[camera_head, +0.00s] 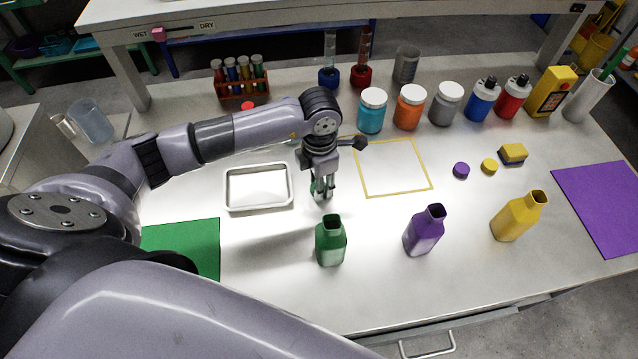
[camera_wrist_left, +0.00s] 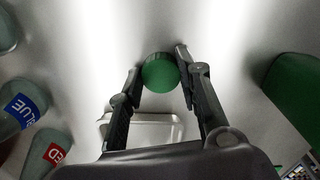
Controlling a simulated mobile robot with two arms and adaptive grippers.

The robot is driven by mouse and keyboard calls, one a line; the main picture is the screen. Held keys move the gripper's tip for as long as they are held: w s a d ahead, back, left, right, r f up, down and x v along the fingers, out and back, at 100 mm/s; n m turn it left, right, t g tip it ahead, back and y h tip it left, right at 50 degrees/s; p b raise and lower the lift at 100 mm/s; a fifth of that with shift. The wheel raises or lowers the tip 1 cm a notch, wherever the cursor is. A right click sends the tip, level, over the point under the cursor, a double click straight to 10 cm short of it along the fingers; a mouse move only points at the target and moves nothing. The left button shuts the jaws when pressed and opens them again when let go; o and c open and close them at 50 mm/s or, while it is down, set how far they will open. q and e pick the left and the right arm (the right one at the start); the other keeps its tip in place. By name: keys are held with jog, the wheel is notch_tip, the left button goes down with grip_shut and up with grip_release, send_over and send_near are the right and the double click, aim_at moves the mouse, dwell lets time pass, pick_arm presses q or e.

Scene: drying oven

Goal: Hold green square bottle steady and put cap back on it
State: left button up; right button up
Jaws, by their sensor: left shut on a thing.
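The green square bottle (camera_head: 331,243) stands upright and uncapped near the front of the bench in the head view. My left gripper (camera_head: 322,195) is above the bench just behind the bottle, pointing down. It is shut on the green cap (camera_wrist_left: 160,73), which sits between the fingertips in the left wrist view. The cap is apart from the bottle. A large green surface, apparently the bottle (camera_wrist_left: 293,95), shows at the right of the wrist view. My right gripper is not in view.
An open purple bottle (camera_head: 424,232) and yellow bottle (camera_head: 516,217) stand to the right. A metal tray (camera_head: 229,205) lies left of the gripper, with a green mat (camera_head: 190,240) nearer.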

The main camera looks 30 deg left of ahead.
pick_arm(q)
notch_tip(320, 180, up, 20)
jog(key=b, duration=0.1)
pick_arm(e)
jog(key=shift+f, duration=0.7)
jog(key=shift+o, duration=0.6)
